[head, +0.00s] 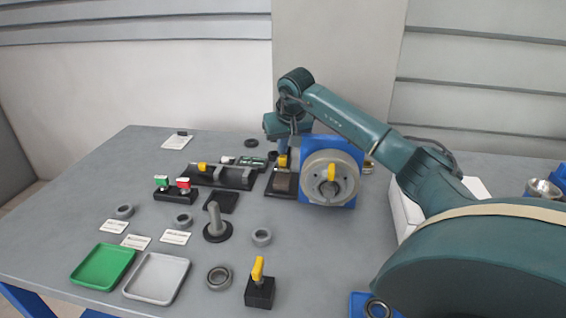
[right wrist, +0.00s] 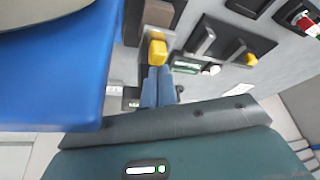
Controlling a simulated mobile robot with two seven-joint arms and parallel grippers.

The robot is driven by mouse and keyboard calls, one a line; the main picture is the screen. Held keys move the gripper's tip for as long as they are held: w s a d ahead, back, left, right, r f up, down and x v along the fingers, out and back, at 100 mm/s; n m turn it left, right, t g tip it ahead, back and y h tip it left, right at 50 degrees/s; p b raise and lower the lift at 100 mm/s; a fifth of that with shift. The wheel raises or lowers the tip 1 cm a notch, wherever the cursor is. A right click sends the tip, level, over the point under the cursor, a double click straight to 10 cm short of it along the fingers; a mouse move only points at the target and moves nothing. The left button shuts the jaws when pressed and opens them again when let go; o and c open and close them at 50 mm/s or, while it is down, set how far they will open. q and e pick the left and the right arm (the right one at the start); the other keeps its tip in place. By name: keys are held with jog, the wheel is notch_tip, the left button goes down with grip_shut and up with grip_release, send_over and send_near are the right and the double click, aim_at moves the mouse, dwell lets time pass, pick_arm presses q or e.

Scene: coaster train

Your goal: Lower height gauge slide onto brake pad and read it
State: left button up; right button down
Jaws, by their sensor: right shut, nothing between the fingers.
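The height gauge stands at the back middle of the table in the head view, with a yellow slide (head: 282,160) above a dark base (head: 271,191). A brownish block, seemingly the brake pad (head: 284,182), lies on that base below the slide. In the right wrist view the yellow slide (right wrist: 157,49) is just beyond my fingertips, and the brown pad (right wrist: 158,12) is past it. My right gripper (right wrist: 158,72) is shut and empty, with its blue fingers together at the yellow slide. I cannot tell whether they touch it. No gauge reading is legible. My left gripper is out of view.
A blue block (head: 346,150) with a grey hub (head: 318,166) stands close right of the gauge. A black fixture (head: 222,177) is to its left. Green (head: 100,266) and grey (head: 157,277) trays and several rings lie in front. The front middle has some free table.

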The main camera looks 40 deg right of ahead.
jog(key=shift+f, duration=0.1)
